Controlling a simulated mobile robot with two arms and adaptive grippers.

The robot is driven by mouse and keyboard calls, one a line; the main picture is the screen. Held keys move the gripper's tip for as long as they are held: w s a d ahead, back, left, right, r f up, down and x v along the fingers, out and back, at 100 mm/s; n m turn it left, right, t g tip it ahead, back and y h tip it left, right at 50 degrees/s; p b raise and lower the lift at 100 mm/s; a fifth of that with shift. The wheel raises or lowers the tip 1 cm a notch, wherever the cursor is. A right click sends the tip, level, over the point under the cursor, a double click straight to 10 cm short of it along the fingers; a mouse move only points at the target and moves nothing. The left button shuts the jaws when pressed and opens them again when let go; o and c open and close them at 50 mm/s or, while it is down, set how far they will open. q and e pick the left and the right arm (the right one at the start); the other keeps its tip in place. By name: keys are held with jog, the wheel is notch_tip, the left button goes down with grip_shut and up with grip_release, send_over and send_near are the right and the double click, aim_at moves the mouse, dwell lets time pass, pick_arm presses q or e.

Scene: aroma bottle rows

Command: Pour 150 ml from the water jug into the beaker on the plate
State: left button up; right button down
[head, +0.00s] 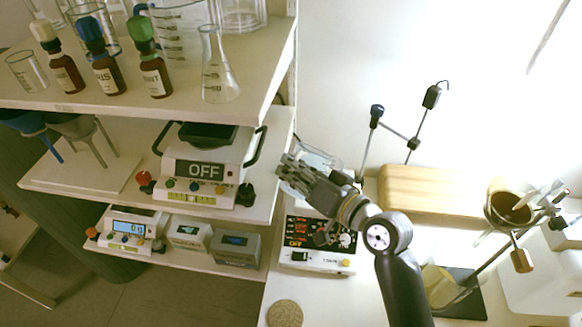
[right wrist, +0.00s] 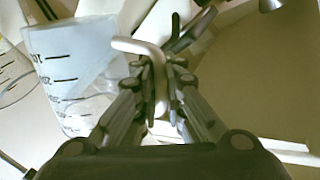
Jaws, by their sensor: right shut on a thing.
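My right gripper (head: 287,172) is raised near the end of the middle shelf, above the heating plate with a dark control panel (head: 318,262). In the right wrist view its fingers (right wrist: 160,75) are shut on a pale curved handle. The handle belongs to the clear jug with black graduation marks (right wrist: 75,65). In the head view the clear jug (head: 318,157) shows partly behind the gripper. Its water level cannot be read. The top of the heating plate is largely hidden by my arm. A marked glass vessel (right wrist: 12,75) is at the left edge of the wrist view; I cannot tell if it is the beaker.
Shelves at left hold brown dropper bottles (head: 105,75), a conical flask (head: 218,75) and a device reading OFF (head: 200,165). A balance (head: 130,235) is below.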

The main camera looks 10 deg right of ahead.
jog(key=shift+w+d+f+m+b, duration=0.15)
jog(key=shift+f+b, duration=0.6)
jog(key=shift+f, duration=0.15)
jog(key=shift+w+d+f+m+b, duration=0.1)
jog(key=shift+f+m+b, duration=0.05)
jog(key=shift+f+b, duration=0.65)
dwell(0.8)
jog(key=shift+r+p, duration=0.2)
jog(key=shift+p, duration=0.1)
jog(key=shift+w+r+p, duration=0.1)
jog(key=shift+r+p, duration=0.3)
jog(key=shift+a+f+b, duration=0.1)
jog(key=shift+f+b, duration=0.2)
jog(key=shift+f, duration=0.05)
jog(key=shift+p, duration=0.35)
dwell(0.8)
jog(key=shift+d+r+m+p, duration=0.15)
jog(key=shift+r+p, duration=0.55)
jog(key=shift+p, duration=0.15)
jog(key=shift+d+r+m+p, duration=0.1)
jog(key=shift+r+m+p, duration=0.05)
jog(key=shift+r+p, duration=0.6)
dwell(1.7)
